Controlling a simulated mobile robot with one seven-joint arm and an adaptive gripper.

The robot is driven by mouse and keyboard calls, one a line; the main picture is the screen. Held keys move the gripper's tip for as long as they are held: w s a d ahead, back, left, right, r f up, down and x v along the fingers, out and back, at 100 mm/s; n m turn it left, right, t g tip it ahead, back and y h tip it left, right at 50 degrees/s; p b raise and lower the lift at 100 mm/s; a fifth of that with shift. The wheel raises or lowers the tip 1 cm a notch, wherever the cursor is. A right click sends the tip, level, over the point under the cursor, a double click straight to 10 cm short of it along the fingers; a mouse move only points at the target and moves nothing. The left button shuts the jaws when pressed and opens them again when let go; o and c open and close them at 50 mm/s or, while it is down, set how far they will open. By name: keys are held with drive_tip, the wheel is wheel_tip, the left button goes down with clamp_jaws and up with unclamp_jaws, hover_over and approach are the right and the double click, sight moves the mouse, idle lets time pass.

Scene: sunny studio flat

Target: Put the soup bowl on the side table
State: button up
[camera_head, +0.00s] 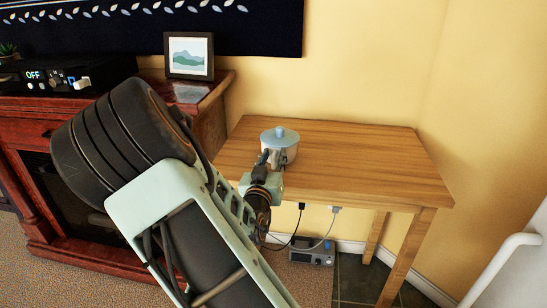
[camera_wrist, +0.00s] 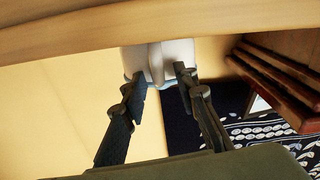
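The soup bowl (camera_head: 291,154) is white with a pale blue knobbed lid. It stands upright on the wooden side table (camera_head: 365,163), towards its left front part. My gripper (camera_head: 270,157) is at the near side of the bowl. In the wrist view, which is upside down, the bowl (camera_wrist: 181,50) shows beyond the fingertips with a white handle pointing at the camera. My gripper (camera_wrist: 160,76) has its fingers spread on either side of that handle, with gaps showing. The bowl's far side is hidden.
A dark red fireplace cabinet (camera_head: 40,152) stands left of the table, with a framed picture (camera_head: 189,56) and a black device (camera_head: 65,75) on top. A power unit (camera_head: 311,253) with cables lies below the table. The table's right half is clear. A white rail (camera_head: 500,262) is at right.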

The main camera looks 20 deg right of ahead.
drive_tip(key=p+v, duration=0.9)
drive_tip(key=v, duration=0.3)
drive_tip(key=shift+p, duration=0.3)
drive_tip(key=shift+d+r, duration=0.1)
idle(0.4)
